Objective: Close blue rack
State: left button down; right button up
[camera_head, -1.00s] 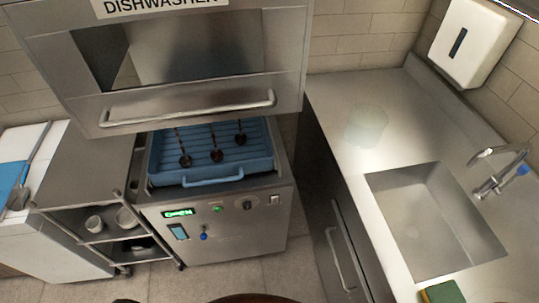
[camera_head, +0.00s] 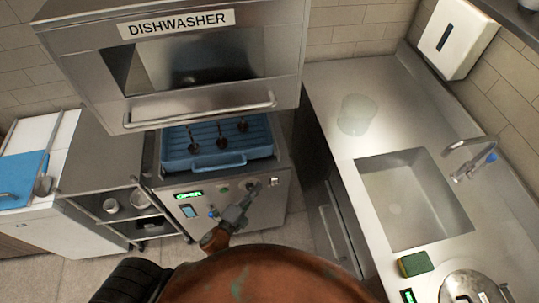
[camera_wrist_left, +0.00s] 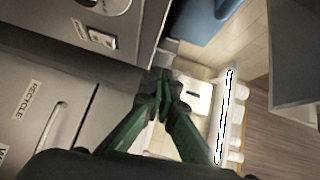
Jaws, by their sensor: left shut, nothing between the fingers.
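The blue rack (camera_head: 240,152) sits on the lower body of the dishwasher, under its raised hood (camera_head: 190,60). Several dark long-handled utensils stand in it, and its blue front handle (camera_head: 218,162) faces me. The hood's long bar handle (camera_head: 205,112) hangs above and in front of the rack. My left gripper (camera_head: 256,188) is shut and empty in front of the control panel, below the rack and apart from its handle. Its green fingers meet in the left wrist view (camera_wrist_left: 160,78). My right gripper is out of view.
The control panel has a green lit display (camera_head: 188,195). A shelf cart (camera_head: 112,205) with bowls stands at the left. A steel counter with a sink (camera_head: 410,200), faucet (camera_head: 472,160) and green sponge (camera_head: 415,264) is at the right.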

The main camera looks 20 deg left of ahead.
aim_at(264, 151)
pick_arm(q)
jog(key=shift+m+t, duration=0.3)
jog(key=shift+m, duration=0.3)
jog(key=w+r, duration=0.1)
jog(key=w, duration=0.3)
jog(key=w+d+r, duration=0.1)
jog(key=w, duration=0.3)
jog(key=w+r+p, duration=0.1)
jog(key=w, duration=0.3)
jog(key=shift+w+d+r, duration=0.15)
jog(key=shift+d+r, duration=0.05)
jog(key=shift+r, duration=0.2)
jog(key=shift+w+a, duration=0.3)
jog(key=shift+w, duration=0.15)
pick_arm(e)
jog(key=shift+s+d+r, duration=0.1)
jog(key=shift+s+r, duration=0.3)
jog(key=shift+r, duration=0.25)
